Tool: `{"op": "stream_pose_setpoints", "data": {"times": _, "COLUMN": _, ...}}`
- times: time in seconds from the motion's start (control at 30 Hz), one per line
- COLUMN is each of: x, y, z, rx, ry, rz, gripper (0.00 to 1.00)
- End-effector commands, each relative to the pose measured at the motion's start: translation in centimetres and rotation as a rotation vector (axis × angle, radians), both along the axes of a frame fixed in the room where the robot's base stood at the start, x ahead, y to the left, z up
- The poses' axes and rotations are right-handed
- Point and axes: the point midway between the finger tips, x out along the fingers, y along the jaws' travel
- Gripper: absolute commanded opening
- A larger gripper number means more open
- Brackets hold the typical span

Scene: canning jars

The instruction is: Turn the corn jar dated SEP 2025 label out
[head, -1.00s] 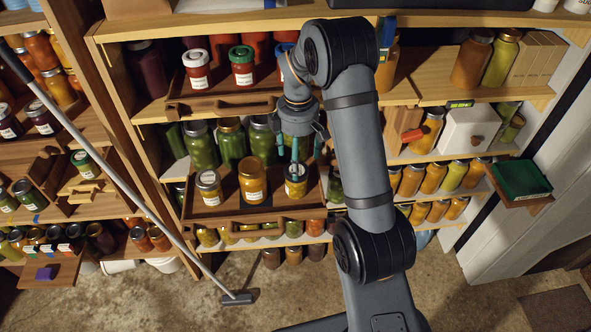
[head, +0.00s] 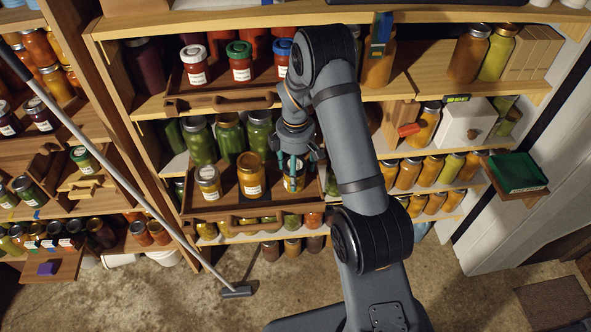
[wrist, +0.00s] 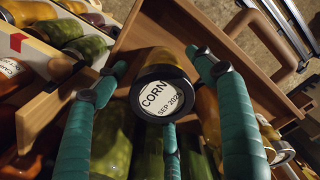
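The corn jar (head: 293,184) stands upright at the right end of the front row on a pulled-out wooden tray (head: 225,211). In the wrist view its round white lid label (wrist: 160,97) reads CORN and SEP, with the last digit of the year unclear. Part of a white side label shows in the head view. My gripper (head: 299,168) is over this jar, pointing down. In the wrist view its teal fingers (wrist: 155,60) stand on either side of the lid, with gaps visible. Contact with the jar's lower body is hidden.
An orange jar (head: 251,177) and a yellow jar (head: 208,181) stand left of it on the tray. Tall green jars (head: 230,140) stand close behind. The upper shelf's drawer (head: 222,102) juts out above. A long pole (head: 130,180) leans in front at left.

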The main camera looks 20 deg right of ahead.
Motion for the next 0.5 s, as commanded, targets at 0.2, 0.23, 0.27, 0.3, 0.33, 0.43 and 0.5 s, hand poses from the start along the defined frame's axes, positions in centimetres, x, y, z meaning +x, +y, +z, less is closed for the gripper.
{"op": "stream_pose_setpoints", "data": {"times": 0.2, "x": 0.01, "y": 0.00, "z": 0.02, "rx": 0.000, "ry": 0.000, "rz": 0.000, "gripper": 0.56}}
{"op": "stream_pose_setpoints", "data": {"times": 0.23, "x": 0.01, "y": 0.00, "z": 0.02, "rx": 0.000, "ry": 0.000, "rz": 0.000, "gripper": 0.54}}
{"op": "stream_pose_setpoints", "data": {"times": 0.27, "x": 0.01, "y": 0.00, "z": 0.02, "rx": 0.000, "ry": 0.000, "rz": 0.000, "gripper": 0.52}}
{"op": "stream_pose_setpoints", "data": {"times": 0.3, "x": 0.01, "y": 0.00, "z": 0.02, "rx": 0.000, "ry": 0.000, "rz": 0.000, "gripper": 0.50}}
{"op": "stream_pose_setpoints", "data": {"times": 0.33, "x": 0.00, "y": -0.01, "z": 0.02, "rx": 0.000, "ry": 0.000, "rz": 0.000, "gripper": 0.48}}
{"op": "stream_pose_setpoints", "data": {"times": 0.43, "x": -0.01, "y": -0.02, "z": 0.02, "rx": 0.000, "ry": 0.000, "rz": 0.000, "gripper": 0.42}}
{"op": "stream_pose_setpoints", "data": {"times": 0.5, "x": -0.01, "y": -0.02, "z": 0.02, "rx": 0.000, "ry": 0.000, "rz": 0.000, "gripper": 0.38}}
